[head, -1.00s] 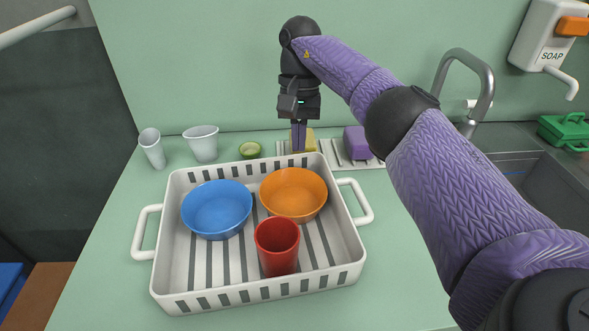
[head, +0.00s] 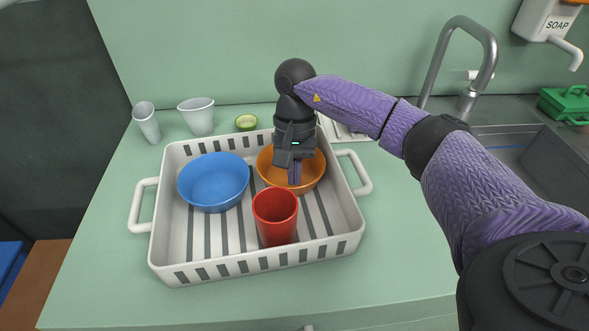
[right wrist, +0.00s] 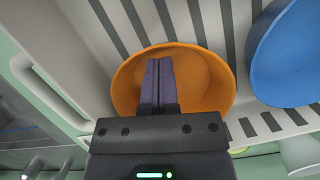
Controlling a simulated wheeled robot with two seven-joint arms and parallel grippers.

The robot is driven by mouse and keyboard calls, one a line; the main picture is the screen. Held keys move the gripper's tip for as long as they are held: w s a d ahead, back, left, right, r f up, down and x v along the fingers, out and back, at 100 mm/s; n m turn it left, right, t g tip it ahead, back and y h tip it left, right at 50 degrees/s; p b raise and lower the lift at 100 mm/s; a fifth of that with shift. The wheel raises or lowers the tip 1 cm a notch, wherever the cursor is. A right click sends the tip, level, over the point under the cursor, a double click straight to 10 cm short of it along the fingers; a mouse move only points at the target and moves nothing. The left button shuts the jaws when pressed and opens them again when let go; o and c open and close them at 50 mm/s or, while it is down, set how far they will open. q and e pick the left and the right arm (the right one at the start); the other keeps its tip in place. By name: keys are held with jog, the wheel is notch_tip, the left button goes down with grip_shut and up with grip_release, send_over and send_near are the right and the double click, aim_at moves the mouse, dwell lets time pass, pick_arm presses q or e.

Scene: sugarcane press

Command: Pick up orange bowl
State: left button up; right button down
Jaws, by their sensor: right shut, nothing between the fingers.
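The orange bowl (head: 312,176) stands upright in the back right part of the white slatted rack, and it also shows in the right wrist view (right wrist: 205,80). My right gripper (head: 294,182) points down over the bowl's inside. Its two purple fingers (right wrist: 158,62) are closed together and hold nothing. In the head view the wrist hides part of the bowl's back rim. I cannot tell whether the fingertips touch the bowl. My left gripper is not in view.
The white rack (head: 141,228) has raised walls and side handles. A blue bowl (head: 213,182) is left of the orange bowl and a red cup (head: 275,218) in front. White cups (head: 197,116) and a green bowl (head: 246,122) stand behind. A sink and faucet (head: 470,75) are at right.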

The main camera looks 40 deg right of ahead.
jog(key=shift+s+a+r+p, duration=0.1)
jog(key=shift+s+a+p, duration=0.1)
jog(key=shift+p, duration=0.1)
jog(key=s+a+p, duration=0.2)
jog(key=s, duration=0.1)
jog(key=shift+s+a+r, duration=0.1)
jog(key=shift+s+a, duration=0.05)
jog(key=shift+a, duration=0.15)
jog(key=shift+s+a+f, duration=0.2)
jog(key=shift+s+a, duration=0.05)
